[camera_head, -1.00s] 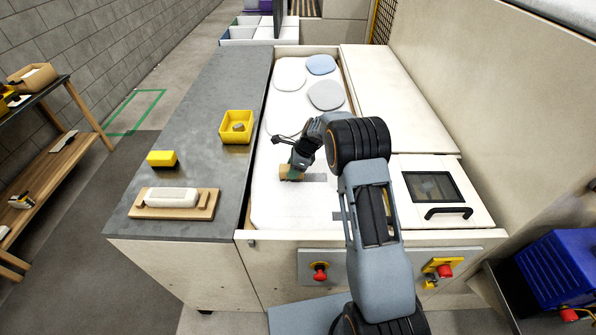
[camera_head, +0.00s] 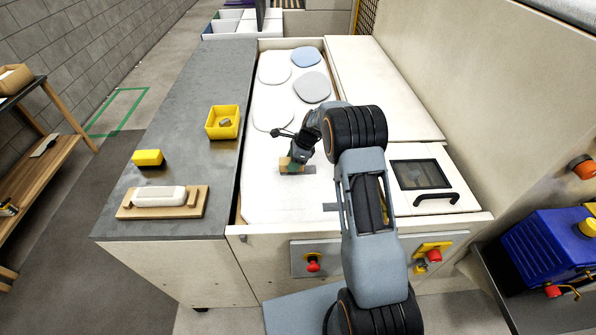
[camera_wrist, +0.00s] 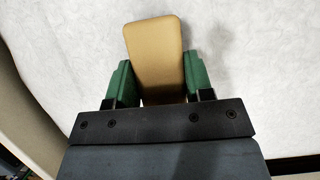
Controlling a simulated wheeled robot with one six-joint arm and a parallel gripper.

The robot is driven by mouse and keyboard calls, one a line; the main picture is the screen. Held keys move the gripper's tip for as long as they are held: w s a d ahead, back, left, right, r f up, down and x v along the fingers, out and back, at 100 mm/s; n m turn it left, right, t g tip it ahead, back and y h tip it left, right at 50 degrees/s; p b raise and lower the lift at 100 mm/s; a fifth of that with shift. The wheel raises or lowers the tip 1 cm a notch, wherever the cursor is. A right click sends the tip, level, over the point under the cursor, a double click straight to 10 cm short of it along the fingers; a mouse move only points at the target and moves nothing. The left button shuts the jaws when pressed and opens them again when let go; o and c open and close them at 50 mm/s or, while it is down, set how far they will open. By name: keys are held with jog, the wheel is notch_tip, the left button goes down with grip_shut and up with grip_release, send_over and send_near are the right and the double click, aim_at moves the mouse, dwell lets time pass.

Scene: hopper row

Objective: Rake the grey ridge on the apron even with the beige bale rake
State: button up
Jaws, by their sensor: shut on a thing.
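My gripper (camera_head: 296,157) is shut on a beige block with rounded corners (camera_head: 286,167), which looks like the bale rake. The wrist view shows this beige piece (camera_wrist: 155,48) upright between the green finger pads. It is low over the white apron (camera_head: 270,205); I cannot tell whether it touches. A grey rounded patch (camera_head: 311,87) lies farther back on the apron. I cannot tell which of these grey shapes is the ridge.
A blue patch (camera_head: 306,57) and white patches (camera_head: 274,68) lie farther back. Left, the grey counter (camera_head: 190,100) bears a yellow bin (camera_head: 222,122), a yellow block (camera_head: 148,158) and a white piece on a wooden board (camera_head: 160,214). A hatch with a black handle (camera_head: 435,200) is at right.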

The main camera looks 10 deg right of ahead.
jog(key=shift+s+d+f, duration=0.1)
jog(key=shift+s+d, duration=0.05)
jog(key=shift+d, duration=0.15)
jog(key=shift+d, duration=0.15)
jog(key=shift+s+d, duration=0.2)
jog(key=shift+d, duration=0.85)
jog(key=shift+s+d, duration=0.15)
jog(key=shift+d, duration=0.9)
jog(key=shift+s+d, duration=0.2)
jog(key=shift+d, duration=0.75)
jog(key=shift+s+d, duration=0.2)
jog(key=shift+d, duration=0.7)
jog(key=shift+a, duration=0.1)
jog(key=shift+w+a, duration=0.2)
jog(key=shift+a, duration=0.9)
jog(key=shift+w+a, duration=0.2)
jog(key=shift+a, duration=0.9)
jog(key=shift+a, duration=0.15)
